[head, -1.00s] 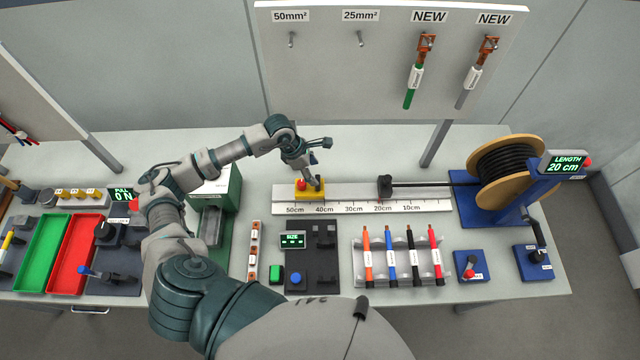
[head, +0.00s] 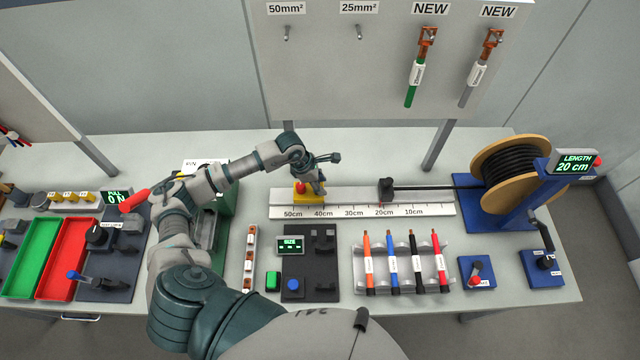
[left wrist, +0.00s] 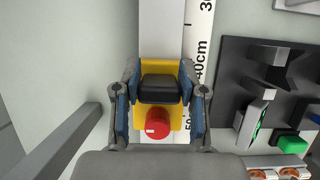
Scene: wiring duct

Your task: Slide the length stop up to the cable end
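The length stop, a yellow block (head: 301,199) with a red knob (left wrist: 158,124) and a black grip piece (left wrist: 160,88), sits on the pale measuring rail (head: 346,198) between the 40 and 50 cm marks. The black cable (head: 432,187) runs left from the drum to a black block (head: 386,189) near 20 cm; its exact end is hidden there. My left gripper (head: 320,191) is down at the stop. In the left wrist view its fingers (left wrist: 160,72) stand either side of the black grip piece, seemingly with narrow gaps. My right gripper is not in view.
The cable drum (head: 512,166) stands at the rail's right end, by a display (head: 574,162) reading 20 cm. The rail is clear between stop and black block. A rack of colored cables (head: 400,265) and a dark size fixture (head: 312,270) lie in front.

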